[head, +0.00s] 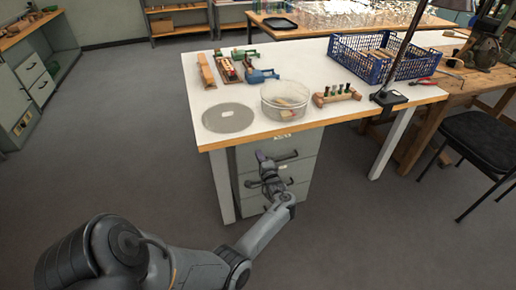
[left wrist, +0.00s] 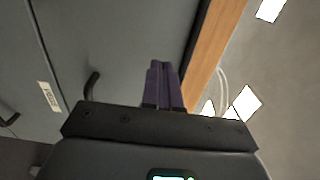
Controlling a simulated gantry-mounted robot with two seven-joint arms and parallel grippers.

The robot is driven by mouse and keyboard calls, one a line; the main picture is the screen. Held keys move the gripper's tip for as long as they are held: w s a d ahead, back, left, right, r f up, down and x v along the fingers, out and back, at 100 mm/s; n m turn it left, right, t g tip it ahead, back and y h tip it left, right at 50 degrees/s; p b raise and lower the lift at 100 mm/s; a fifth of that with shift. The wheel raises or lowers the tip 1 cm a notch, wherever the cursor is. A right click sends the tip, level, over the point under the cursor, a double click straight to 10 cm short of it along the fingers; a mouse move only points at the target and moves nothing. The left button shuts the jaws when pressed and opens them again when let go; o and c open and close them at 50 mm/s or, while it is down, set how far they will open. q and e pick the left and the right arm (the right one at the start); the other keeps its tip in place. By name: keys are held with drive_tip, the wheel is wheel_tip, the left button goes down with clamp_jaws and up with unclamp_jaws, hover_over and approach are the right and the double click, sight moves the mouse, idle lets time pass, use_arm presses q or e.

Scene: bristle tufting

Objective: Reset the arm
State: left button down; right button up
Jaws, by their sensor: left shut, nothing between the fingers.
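My left gripper (head: 261,157) is shut and empty. It is in front of the drawer cabinet (head: 245,160) under the white table, below the table's front edge. In the left wrist view its two dark purple fingers (left wrist: 163,84) are together, with cabinet drawers behind and to the left and the wooden table edge (left wrist: 218,38) to the right. My left arm reaches in from the lower left. My right gripper is not in view.
On the white table (head: 212,133) are a grey disc (head: 228,117), a clear round bowl (head: 272,105), a small wooden rack (head: 335,96), clamps and a blue crate (head: 345,57). A black stool (head: 483,140) stands at right. Floor left of the table is clear.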

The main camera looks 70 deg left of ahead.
use_arm(q)
drive_tip(key=d+p, duration=0.2)
drive_tip(key=d, duration=0.7)
drive_tip(key=s+m+t+p, duration=0.3)
drive_tip(key=s+m+p, duration=0.15)
drive_tip(key=s, duration=0.55)
drive_tip(key=w+d+r+m+t+h+p, duration=0.1)
drive_tip(key=w+d+r+t+h+p, duration=0.15)
drive_tip(key=d+h, duration=0.65)
drive_tip(key=w+d+r+t+h+p, duration=0.1)
drive_tip(key=d+r+t+h+p, duration=0.25)
drive_tip(key=d, duration=1.05)
drive_tip(key=s+d+r+n+g+h, duration=0.2)
drive_tip(key=s+d+r+g+h, duration=0.1)
drive_tip(key=s+d, duration=0.35)
drive_tip(key=s+d+r+n+g+h, duration=0.25)
drive_tip(key=s+d+g, duration=0.2)
drive_tip(key=d, duration=0.35)
wheel_tip(320, 180, up, 38)
drive_tip(key=p, duration=3.7)
drive_tip(key=shift+s+p, duration=0.15)
drive_tip(key=shift+p, duration=0.25)
